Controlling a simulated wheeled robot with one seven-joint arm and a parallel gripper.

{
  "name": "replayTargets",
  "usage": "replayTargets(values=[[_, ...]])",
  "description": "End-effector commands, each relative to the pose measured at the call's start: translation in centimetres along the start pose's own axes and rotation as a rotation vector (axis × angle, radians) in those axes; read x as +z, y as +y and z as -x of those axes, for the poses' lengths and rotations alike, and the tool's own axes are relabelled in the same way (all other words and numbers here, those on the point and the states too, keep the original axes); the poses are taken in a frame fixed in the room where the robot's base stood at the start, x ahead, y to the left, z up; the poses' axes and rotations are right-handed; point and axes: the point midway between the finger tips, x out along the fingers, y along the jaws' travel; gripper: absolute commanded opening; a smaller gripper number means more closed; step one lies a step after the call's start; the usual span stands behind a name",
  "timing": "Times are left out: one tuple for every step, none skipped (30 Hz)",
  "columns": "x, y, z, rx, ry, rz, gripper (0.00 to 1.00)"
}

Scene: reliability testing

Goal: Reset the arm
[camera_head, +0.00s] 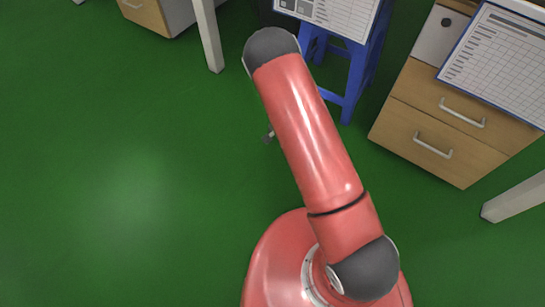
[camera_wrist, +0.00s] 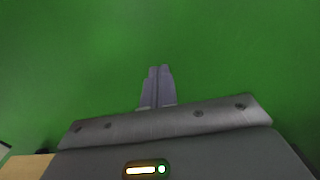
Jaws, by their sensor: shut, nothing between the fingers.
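My red arm with dark grey joint caps rises from my red base in the head view and reaches up and slightly left. In the wrist view my gripper (camera_wrist: 160,70) points out over the green floor (camera_wrist: 70,60). Its two grey fingers lie together with nothing between them. In the head view a small dark tip of my gripper (camera_head: 268,137) shows beside the arm's left edge; the rest of it is hidden behind the arm.
A blue stool (camera_head: 357,75) with a printed sheet (camera_head: 345,14) stands beyond my arm. A wooden drawer cabinet (camera_head: 455,120) stands at right, a printed sheet (camera_head: 500,60) above it. White table legs (camera_head: 208,35) (camera_head: 515,200) stand on both sides. The floor at left is clear.

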Motion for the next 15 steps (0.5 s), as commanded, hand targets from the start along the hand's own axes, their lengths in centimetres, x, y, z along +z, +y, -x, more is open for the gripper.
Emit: replayTargets(values=[[0.7, 0.0, 0.1, 0.000, -0.001, 0.001, 0.00], [0.9, 0.0, 0.1, 0.000, -0.001, 0.000, 0.00], [1.5, 0.0, 0.1, 0.000, -0.001, 0.001, 0.00], [1.8, -0.1, 0.1, -0.001, -0.001, 0.001, 0.00], [2.2, -0.1, 0.1, -0.001, -0.001, 0.001, 0.00], [2.5, -0.1, 0.1, -0.001, -0.001, 0.001, 0.00], [2.8, -0.1, 0.1, -0.001, -0.001, 0.001, 0.00], [2.9, -0.1, 0.1, -0.001, -0.001, 0.000, 0.00], [3.1, -0.1, 0.0, -0.001, 0.000, -0.001, 0.00], [3.2, -0.1, 0.0, -0.001, 0.000, -0.001, 0.00], [3.3, -0.1, 0.0, -0.001, 0.001, -0.001, 0.00], [3.3, -0.1, 0.0, -0.001, 0.001, -0.001, 0.00], [3.4, 0.0, 0.0, -0.001, 0.001, -0.001, 0.00], [3.4, 0.0, 0.0, -0.001, 0.001, -0.001, 0.00], [3.4, 0.0, 0.0, -0.001, 0.001, -0.001, 0.00]])
